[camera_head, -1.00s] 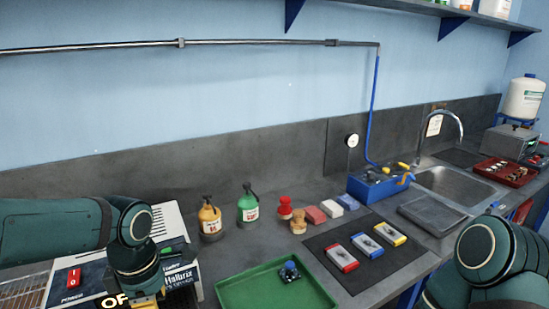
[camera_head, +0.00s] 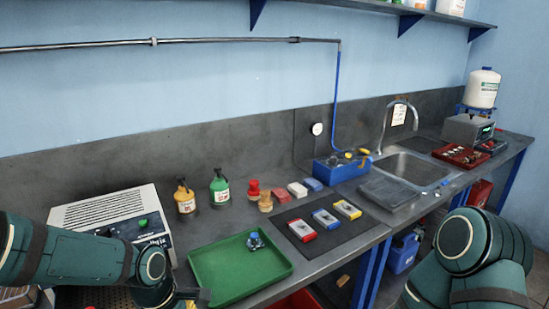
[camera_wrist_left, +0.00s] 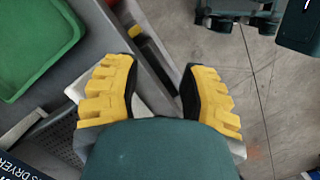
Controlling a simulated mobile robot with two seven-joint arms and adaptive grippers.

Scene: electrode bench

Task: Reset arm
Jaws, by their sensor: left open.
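My left arm (camera_head: 75,258) reaches in at the lower left of the head view. Its gripper (camera_head: 192,299) is only partly seen at the bottom edge, in front of the green tray. In the left wrist view the yellow fingers of the left gripper (camera_wrist_left: 163,75) are spread apart with nothing between them. Below them are the bench edge and grey floor. My right arm (camera_head: 475,255) is folded at the lower right of the head view. Its gripper is out of view.
The green tray (camera_head: 208,272) holds a small blue-topped item (camera_head: 255,241). A dark mat (camera_head: 325,243) bears red, blue and yellow-ended boxes. Bottles, a blue box (camera_head: 342,172) and a sink (camera_head: 412,168) stand behind. Floor (camera_wrist_left: 262,75) shows beyond the bench edge.

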